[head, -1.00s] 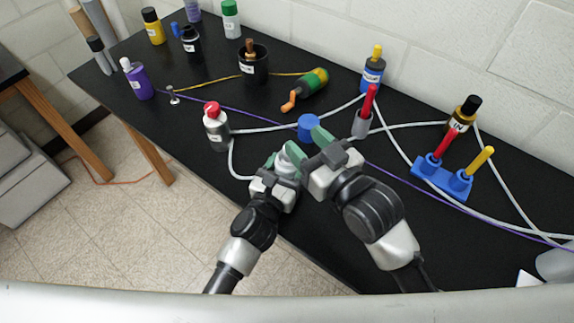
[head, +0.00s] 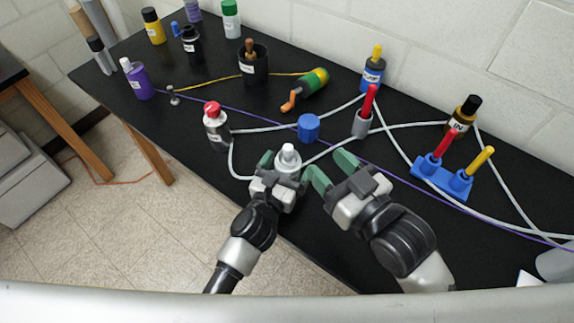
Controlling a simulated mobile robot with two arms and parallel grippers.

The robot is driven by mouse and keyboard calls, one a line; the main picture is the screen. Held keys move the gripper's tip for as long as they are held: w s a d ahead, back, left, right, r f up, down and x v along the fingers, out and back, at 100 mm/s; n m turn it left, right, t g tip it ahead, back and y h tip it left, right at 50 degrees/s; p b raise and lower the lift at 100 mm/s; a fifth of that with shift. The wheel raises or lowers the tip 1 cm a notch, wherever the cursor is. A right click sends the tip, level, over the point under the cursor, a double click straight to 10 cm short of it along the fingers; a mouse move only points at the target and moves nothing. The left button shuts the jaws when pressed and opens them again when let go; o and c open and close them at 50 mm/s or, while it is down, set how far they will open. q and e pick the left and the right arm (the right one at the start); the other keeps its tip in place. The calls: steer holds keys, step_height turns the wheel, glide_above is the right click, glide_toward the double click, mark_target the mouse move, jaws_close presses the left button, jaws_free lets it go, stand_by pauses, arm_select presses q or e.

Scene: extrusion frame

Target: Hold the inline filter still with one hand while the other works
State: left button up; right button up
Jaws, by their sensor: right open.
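The inline filter (head: 288,156) is a grey-white piece with a narrower rounded top and a pale tube running off on each side. It stands upright at the table's near edge. My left gripper (head: 281,164) is shut on it from the near side, with green fingertips at its sides; its lower part is hidden by the gripper. My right gripper (head: 332,167) is open and empty just right of the filter, apart from it, with its green fingers pointing up and left.
A blue cylinder (head: 309,128) stands just behind the filter. A white bottle with a red cap (head: 216,130) is to the left. A red-topped grey holder (head: 363,122) and a blue rack (head: 443,178) are to the right. Pale tubes and a purple cord cross the black table (head: 330,240).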

arm_select(q)
steer(key=v, duration=1.2)
